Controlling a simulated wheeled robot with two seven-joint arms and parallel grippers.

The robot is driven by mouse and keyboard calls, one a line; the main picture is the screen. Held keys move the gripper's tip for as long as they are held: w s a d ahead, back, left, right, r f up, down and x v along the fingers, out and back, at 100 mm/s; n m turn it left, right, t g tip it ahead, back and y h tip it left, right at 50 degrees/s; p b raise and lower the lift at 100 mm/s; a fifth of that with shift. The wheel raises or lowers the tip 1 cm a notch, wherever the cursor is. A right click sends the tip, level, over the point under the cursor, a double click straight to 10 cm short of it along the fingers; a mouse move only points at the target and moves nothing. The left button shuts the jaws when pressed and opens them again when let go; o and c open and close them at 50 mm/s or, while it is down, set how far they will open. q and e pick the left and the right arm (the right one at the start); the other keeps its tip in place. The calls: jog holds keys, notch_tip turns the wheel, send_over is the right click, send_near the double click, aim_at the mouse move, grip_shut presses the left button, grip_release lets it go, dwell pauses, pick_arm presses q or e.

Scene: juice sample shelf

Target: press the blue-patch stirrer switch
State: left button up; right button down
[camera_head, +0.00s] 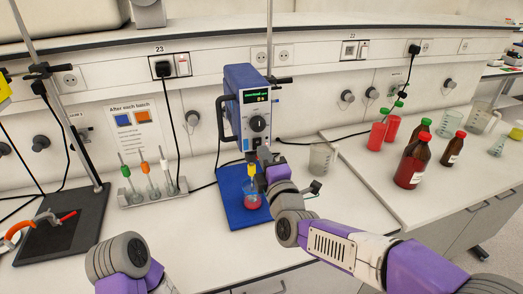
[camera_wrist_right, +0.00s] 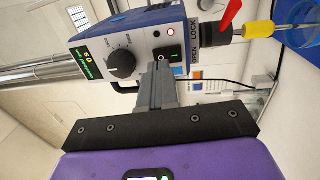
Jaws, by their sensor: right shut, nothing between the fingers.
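The stirrer (camera_head: 246,105) is a blue box with a pale front, a display and a large black knob, held on a stand. It fills the top of the right wrist view (camera_wrist_right: 120,50). A small dark switch (camera_wrist_right: 174,58) with a green mark is on its front, below a round red light (camera_wrist_right: 171,33). My right gripper (camera_head: 262,154) is shut and empty; in the wrist view its fingertips (camera_wrist_right: 160,63) are right at the switch and partly cover it. I cannot tell whether they touch. My left gripper is out of view; only my left arm shows.
A flask with red liquid (camera_head: 252,199) stands on the blue base under the stirrer. A sign (camera_head: 134,128) with a blue and an orange patch hangs behind a tube rack (camera_head: 150,195). A beaker (camera_head: 322,158) and red bottles (camera_head: 411,165) stand to the right.

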aim_at(258, 140)
jog(key=shift+x, duration=1.35)
jog(key=p, duration=0.3)
jog(key=r+g+p, duration=0.1)
jog(key=p, duration=0.3)
jog(key=shift+w+r+g+h, duration=0.2)
jog(key=shift+r+g+h, duration=0.1)
jog(key=shift+f+b, duration=0.25)
jog(key=shift+b, duration=0.1)
jog(key=shift+s, duration=0.1)
jog(key=shift+s, duration=0.2)
jog(key=p+v, duration=0.1)
jog(key=v, duration=1.2)
jog(key=shift+s+r+p, duration=0.2)
jog(key=shift+r+p, duration=0.15)
